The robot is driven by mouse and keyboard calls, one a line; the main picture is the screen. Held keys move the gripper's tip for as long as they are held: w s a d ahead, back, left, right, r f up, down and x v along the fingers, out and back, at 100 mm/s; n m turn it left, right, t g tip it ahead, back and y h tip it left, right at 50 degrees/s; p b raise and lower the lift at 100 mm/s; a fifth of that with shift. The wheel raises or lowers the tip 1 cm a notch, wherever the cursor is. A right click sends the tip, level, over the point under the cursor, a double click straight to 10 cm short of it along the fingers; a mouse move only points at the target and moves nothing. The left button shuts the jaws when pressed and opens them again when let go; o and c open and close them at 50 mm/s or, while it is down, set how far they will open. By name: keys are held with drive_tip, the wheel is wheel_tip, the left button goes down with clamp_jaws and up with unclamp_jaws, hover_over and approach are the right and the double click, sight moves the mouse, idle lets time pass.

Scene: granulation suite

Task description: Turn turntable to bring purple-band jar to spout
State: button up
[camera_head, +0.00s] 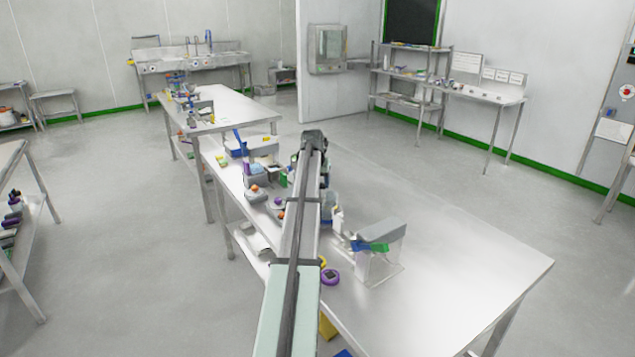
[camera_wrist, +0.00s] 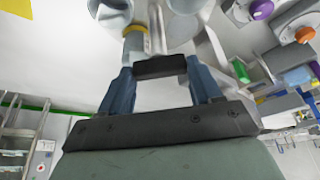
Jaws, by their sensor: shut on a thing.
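My gripper (camera_wrist: 162,82) has its two blue fingers closed on a dark bar (camera_wrist: 160,66); what the bar belongs to is unclear. Just past the fingertips in the wrist view are a pale round part with a yellow band (camera_wrist: 135,42) and grey cylindrical parts (camera_wrist: 183,5). A purple-topped part (camera_wrist: 262,9) and an orange-topped part (camera_wrist: 305,34) show at the upper right, apart from the fingers. I cannot clearly make out the turntable, the spout or which jar has the purple band.
The steel table (camera_head: 455,275) has wide free room at right. A clear stand with a grey top (camera_head: 380,232) is right of my arm, with a purple ring-shaped object (camera_head: 330,277) nearer.

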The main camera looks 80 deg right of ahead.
drive_tip(key=shift+w+m, duration=0.1)
drive_tip(key=shift+m, duration=0.4)
drive_tip(key=shift+m+g, duration=0.8)
drive_tip(key=shift+m, duration=0.9)
drive_tip(key=shift+w+d+m+g+y, duration=0.1)
drive_tip(key=shift+m+g+y, duration=0.3)
drive_tip(key=shift+m, duration=0.8)
drive_tip(key=shift+w+m+g+y, duration=0.1)
drive_tip(key=shift+m+g+y, duration=0.25)
drive_tip(key=shift+m, duration=0.85)
drive_tip(key=shift+d+m+g+y, duration=0.1)
drive_tip(key=shift+m+g+y, duration=0.4)
drive_tip(key=shift+m, duration=1.6)
drive_tip(key=shift+d+m+y, duration=0.1)
drive_tip(key=shift+m+y, duration=0.55)
drive_tip(key=shift+m, duration=0.95)
drive_tip(key=shift+m+y, duration=0.3)
drive_tip(key=shift+m, duration=0.4)
drive_tip(key=o, duration=1.2)
drive_tip(key=shift+o, duration=0.2)
drive_tip(key=shift+r, duration=0.1)
